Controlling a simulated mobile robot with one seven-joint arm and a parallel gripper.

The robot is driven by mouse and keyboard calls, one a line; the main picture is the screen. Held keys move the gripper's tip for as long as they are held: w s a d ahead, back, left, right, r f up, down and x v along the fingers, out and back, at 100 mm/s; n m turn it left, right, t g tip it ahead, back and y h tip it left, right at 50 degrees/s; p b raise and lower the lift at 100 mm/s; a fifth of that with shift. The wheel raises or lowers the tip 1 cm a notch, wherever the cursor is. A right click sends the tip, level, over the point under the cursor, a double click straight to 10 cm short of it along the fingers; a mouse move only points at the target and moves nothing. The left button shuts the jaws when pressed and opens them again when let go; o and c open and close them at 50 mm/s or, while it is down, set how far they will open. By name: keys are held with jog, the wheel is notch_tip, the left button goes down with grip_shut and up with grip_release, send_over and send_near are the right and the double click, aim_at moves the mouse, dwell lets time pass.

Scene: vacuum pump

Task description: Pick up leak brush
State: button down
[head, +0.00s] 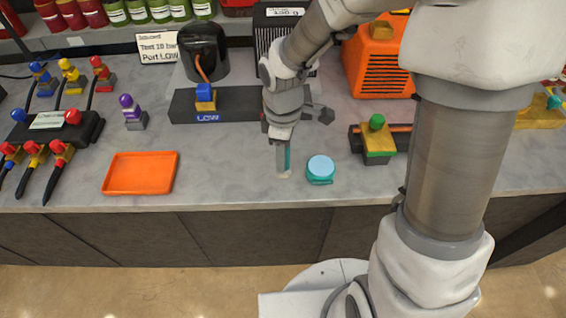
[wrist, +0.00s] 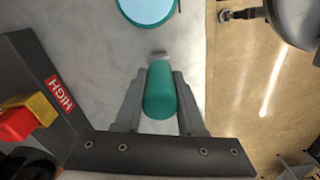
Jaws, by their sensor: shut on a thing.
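The leak brush has a teal handle (wrist: 160,92) and a pale tip (wrist: 160,54), seen in the wrist view. My gripper (wrist: 160,78) is shut on the teal handle, one finger on each side. In the head view my gripper (head: 283,166) points down near the counter's front edge, just left of a round teal pot. Only a thin teal strip of the brush (head: 288,158) shows there, the rest hidden by my fingers. I cannot tell whether the brush touches the counter.
The teal pot with a light blue top (head: 320,168) stands close to the right. An orange tray (head: 140,173) lies at the left. A dark block marked LOW (head: 230,107) is behind, and a block with a green knob (head: 376,140) is right. Grey counter (head: 230,165) is bare between tray and gripper.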

jog(key=shift+r, duration=0.15)
notch_tip(320, 180, up, 4)
jog(key=shift+d+r+p, duration=0.1)
jog(key=shift+r+p, duration=0.15)
jog(key=shift+p, duration=0.4)
jog(key=s+d+r+p, duration=0.1)
jog(key=s+d+r, duration=0.5)
jog(key=s, duration=0.3)
jog(key=shift+s+d+p, duration=0.2)
jog(key=shift+d+p, duration=0.15)
